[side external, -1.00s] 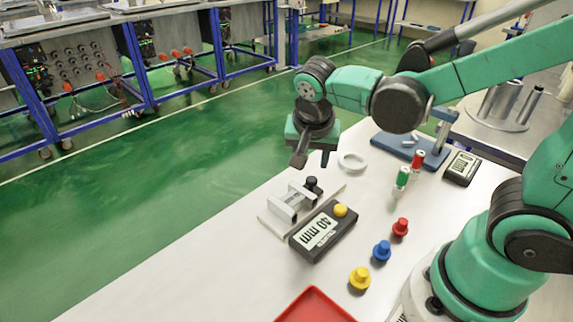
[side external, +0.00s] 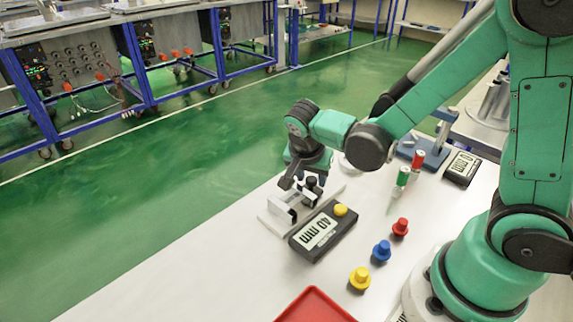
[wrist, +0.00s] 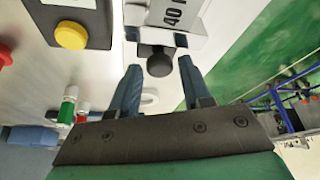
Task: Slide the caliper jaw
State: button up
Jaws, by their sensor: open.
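The caliper (side external: 278,212) is a grey-white device on a pale base plate on the white table. In the wrist view its sliding jaw (wrist: 188,42) carries a label reading 40 and a black knob (wrist: 159,64). My gripper (wrist: 159,72) is open, with its two blue-grey fingers either side of the knob in the picture and a gap on each side. In the side view my gripper (side external: 300,184) hangs down over the knob end of the caliper and partly hides it. Whether the fingertips reach knob height cannot be told.
A dark box with a 40 mm display (side external: 322,232) and yellow button stands beside the caliper. Red (side external: 400,228), blue (side external: 382,250) and yellow (side external: 360,279) knobs stand nearer my base. A red tray (side external: 312,306) is at the front. Green (side external: 403,177) and red (side external: 418,160) cylinders stand behind.

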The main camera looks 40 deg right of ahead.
grip_shut()
dwell(1.4)
